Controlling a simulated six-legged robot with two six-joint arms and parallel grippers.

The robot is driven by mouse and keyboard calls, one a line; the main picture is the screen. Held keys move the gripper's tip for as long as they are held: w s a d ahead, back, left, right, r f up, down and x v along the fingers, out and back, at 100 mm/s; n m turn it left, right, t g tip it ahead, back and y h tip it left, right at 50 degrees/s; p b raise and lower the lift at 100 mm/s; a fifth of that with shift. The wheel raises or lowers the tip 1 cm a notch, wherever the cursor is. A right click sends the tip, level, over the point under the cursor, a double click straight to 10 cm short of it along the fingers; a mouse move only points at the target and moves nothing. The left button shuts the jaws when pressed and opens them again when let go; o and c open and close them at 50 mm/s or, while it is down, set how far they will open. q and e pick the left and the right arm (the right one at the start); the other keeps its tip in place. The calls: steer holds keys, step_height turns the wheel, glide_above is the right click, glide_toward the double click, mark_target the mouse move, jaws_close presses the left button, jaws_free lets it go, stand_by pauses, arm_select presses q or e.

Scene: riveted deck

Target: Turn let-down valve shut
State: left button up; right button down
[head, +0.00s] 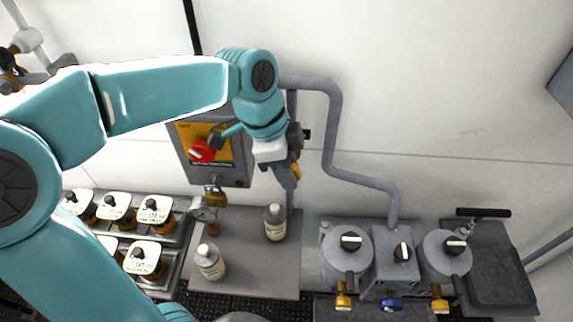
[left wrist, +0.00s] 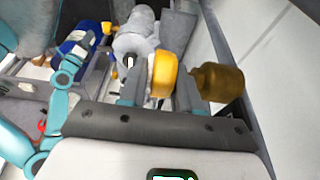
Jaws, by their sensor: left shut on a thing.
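My left gripper (head: 291,168) is up against the wall beside the yellow panel, pointing down. It is shut on a yellow round knob, which shows as a small yellow patch (head: 296,172) in the head view. In the left wrist view, the yellow knob (left wrist: 163,74) sits between the two fingers of my left gripper (left wrist: 160,92). A brass cylinder (left wrist: 218,82) is just right of the fingers. The gripper and arm hide most of the knob in the head view. I cannot read a label on it. My right gripper does not show.
A grey box with a yellow face and red knob (head: 201,151) hangs left of the gripper. A grey pipe (head: 333,120) bends along the wall to the right. Two bottles (head: 275,222) (head: 210,262) stand below. Several capped jars are at left; grey vessels (head: 346,250) at right.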

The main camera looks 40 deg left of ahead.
arm_select(q)
steer(key=g+y, duration=0.1)
steer(key=y, duration=0.2)
steer(key=shift+w+d+f+g+p, duration=0.1)
steer(key=shift+d+f+g+p, duration=0.05)
steer(key=shift+d+g+p, duration=0.25)
steer(key=y, duration=0.1)
steer(key=g+y, duration=0.2)
steer(key=shift+w+d+f+y, duration=0.15)
steer(key=shift+f+y, duration=0.1)
steer(key=shift+y, duration=0.15)
steer(key=g+y, duration=0.2)
steer(key=y, duration=0.1)
steer(key=shift+f, duration=0.15)
steer(key=shift+f+g+y, duration=0.2)
steer(key=shift+g+y, duration=0.8)
steer(key=shift+y, duration=0.5)
steer(key=o, duration=1)
steer(key=shift+c, duration=0.2)
steer(key=shift+r, duration=0.2)
